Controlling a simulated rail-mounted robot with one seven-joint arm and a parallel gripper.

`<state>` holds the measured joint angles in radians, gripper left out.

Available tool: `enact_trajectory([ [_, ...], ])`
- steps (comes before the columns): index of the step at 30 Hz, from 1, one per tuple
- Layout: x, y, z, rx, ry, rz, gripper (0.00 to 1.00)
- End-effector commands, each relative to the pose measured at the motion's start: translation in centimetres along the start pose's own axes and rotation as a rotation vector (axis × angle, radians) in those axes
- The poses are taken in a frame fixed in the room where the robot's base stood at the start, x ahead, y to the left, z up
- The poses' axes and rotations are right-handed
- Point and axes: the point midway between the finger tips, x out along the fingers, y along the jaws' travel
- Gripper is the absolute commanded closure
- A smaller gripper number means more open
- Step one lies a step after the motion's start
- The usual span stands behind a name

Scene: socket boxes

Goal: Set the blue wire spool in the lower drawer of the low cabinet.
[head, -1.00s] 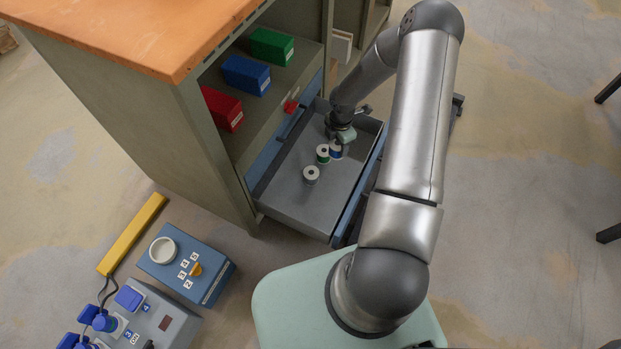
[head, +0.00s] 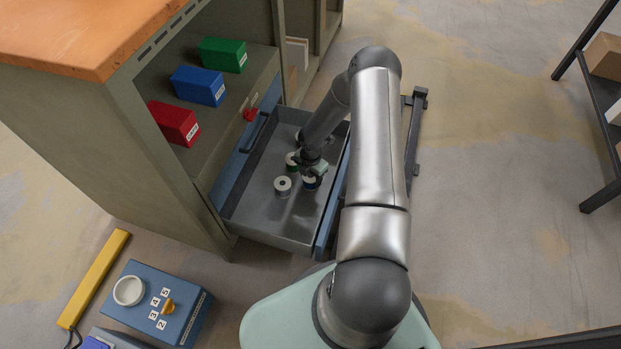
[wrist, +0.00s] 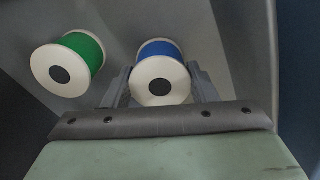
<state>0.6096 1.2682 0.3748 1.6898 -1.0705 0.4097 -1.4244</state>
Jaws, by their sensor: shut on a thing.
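The blue wire spool (wrist: 160,76) has white end flanges and sits between the two fingers of my gripper (wrist: 160,88) in the wrist view. My gripper is shut on it. In the head view my gripper (head: 310,178) is inside the open drawer (head: 262,222) of the low cabinet (head: 130,150), and the spool (head: 310,183) shows just below it. A green spool (wrist: 68,64) stands beside it, apart, to the left in the wrist view. Whether the blue spool touches the drawer floor I cannot tell.
A grey-white spool (head: 282,185) also stands in the drawer. Red (head: 174,123), blue (head: 198,86) and green (head: 223,54) boxes sit on the shelf above. A blue socket box (head: 158,302) and yellow bar (head: 94,279) lie on the floor. The drawer's front part is clear.

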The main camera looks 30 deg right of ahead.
Motion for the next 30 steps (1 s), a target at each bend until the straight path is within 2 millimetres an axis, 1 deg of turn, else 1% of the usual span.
enact_trajectory([
  [1,0.5,0.1,0.0,0.0,-0.001,0.001,0.76],
  [8,0.4,0.1,0.1,0.001,-0.001,0.001,0.76],
  [12,0.9,0.1,0.0,0.001,-0.001,0.001,0.76],
  [13,0.8,0.0,0.0,0.001,-0.001,0.001,0.39],
  [14,0.7,0.0,0.0,0.001,-0.001,0.001,0.31],
  [15,0.7,0.0,0.0,0.001,-0.001,0.001,0.26],
  [22,0.7,0.0,0.0,0.001,-0.001,0.0,0.26],
  [24,0.4,0.0,0.0,0.001,-0.001,0.0,0.26],
  [26,-0.1,0.0,0.1,0.002,-0.001,0.001,0.26],
  [29,-1.6,0.1,0.1,0.002,-0.002,0.001,0.26],
  [30,-2.5,0.1,0.1,0.002,-0.003,0.001,0.26],
])
